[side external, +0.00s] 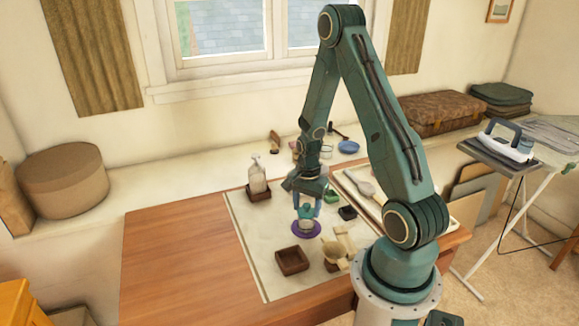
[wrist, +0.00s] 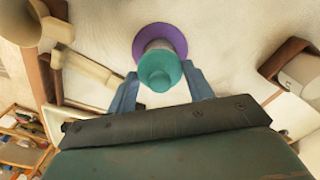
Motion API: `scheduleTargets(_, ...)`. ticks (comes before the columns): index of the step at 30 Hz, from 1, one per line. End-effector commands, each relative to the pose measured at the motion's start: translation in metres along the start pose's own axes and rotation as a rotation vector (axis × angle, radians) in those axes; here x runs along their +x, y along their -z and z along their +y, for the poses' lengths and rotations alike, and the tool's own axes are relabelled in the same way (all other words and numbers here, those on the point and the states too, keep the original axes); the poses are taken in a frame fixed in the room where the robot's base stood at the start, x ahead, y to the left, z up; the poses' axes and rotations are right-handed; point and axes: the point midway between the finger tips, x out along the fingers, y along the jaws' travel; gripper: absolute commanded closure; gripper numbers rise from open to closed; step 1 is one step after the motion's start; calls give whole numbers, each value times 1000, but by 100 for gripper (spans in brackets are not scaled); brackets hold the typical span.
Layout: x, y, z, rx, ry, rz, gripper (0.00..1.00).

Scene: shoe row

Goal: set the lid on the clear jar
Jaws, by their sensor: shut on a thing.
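The clear jar (side external: 306,226) stands on a round purple mat (side external: 294,233) on the pale work sheet. My gripper (side external: 307,208) is right above the jar, pointing down. In the wrist view its blue fingers stand on both sides of the teal lid (wrist: 160,72), and my gripper (wrist: 160,80) is shut on it. The lid covers much of the jar, whose pale side shows just beyond it, with the purple mat (wrist: 178,38) around. I cannot tell whether the lid touches the jar's rim.
A square brown tray (side external: 291,262) lies in front of the jar. A wooden spoon and bowl (side external: 335,252) are to its right. A pump bottle (side external: 257,176) stands in a brown holder at the back left. The wooden tabletop (side external: 180,260) at left is clear.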

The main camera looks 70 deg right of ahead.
Motion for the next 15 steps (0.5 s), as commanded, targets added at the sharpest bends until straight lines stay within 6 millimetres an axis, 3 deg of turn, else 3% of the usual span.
scheduleTargets(15, 8, 0, 0, 0, 0, 0, 70)
